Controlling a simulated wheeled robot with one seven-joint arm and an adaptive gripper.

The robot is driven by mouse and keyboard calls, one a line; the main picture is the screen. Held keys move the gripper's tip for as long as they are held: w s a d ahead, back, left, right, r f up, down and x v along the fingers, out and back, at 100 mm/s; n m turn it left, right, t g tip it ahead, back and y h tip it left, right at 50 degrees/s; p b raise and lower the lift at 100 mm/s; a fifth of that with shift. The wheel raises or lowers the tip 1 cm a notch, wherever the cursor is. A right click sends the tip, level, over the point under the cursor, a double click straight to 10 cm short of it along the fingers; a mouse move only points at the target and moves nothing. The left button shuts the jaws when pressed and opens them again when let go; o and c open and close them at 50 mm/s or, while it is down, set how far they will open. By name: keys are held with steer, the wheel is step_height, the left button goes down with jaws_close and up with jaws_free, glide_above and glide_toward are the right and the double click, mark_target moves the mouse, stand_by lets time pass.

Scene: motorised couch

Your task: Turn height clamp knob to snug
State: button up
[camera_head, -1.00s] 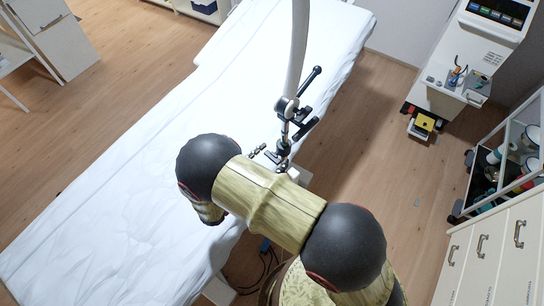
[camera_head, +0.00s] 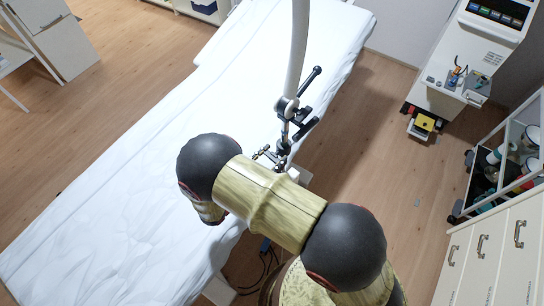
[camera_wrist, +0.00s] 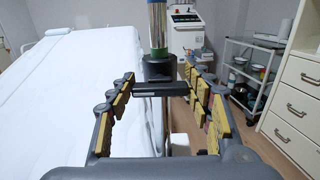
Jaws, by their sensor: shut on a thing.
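The height clamp is a black collar (camera_wrist: 159,67) around an upright metal post (camera_wrist: 158,28) with a green band. Its knob has a dark crossbar (camera_wrist: 161,89) that faces the wrist camera and lies nearly level. In the head view the post (camera_head: 284,147) stands at the couch's near right edge. My gripper's fingertips (camera_head: 267,153) show beside it, small and partly hidden by my arm.
The white-sheeted couch (camera_head: 160,190) fills the left and middle. A pale curved arm (camera_head: 299,50) and black levers (camera_head: 306,127) rise above the clamp. A white console (camera_head: 455,85), trolley (camera_head: 512,160) and drawer cabinet (camera_head: 500,250) stand right. Floor (camera_head: 375,150) between is mostly clear.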

steer(key=shift+m, duration=0.4)
steer(key=shift+c, duration=0.4)
steer(key=m+b, duration=0.2)
steer(key=m, duration=0.1)
steer(key=shift+f+m, duration=0.1)
steer(key=shift+m, duration=0.2)
steer(key=m+b, duration=0.2)
steer(key=m, duration=0.2)
steer(key=shift+s+d, duration=0.1)
steer(key=shift+s, duration=0.05)
steer(key=shift+m, duration=0.3)
steer(key=o, duration=1.2)
steer(key=v, duration=1.2)
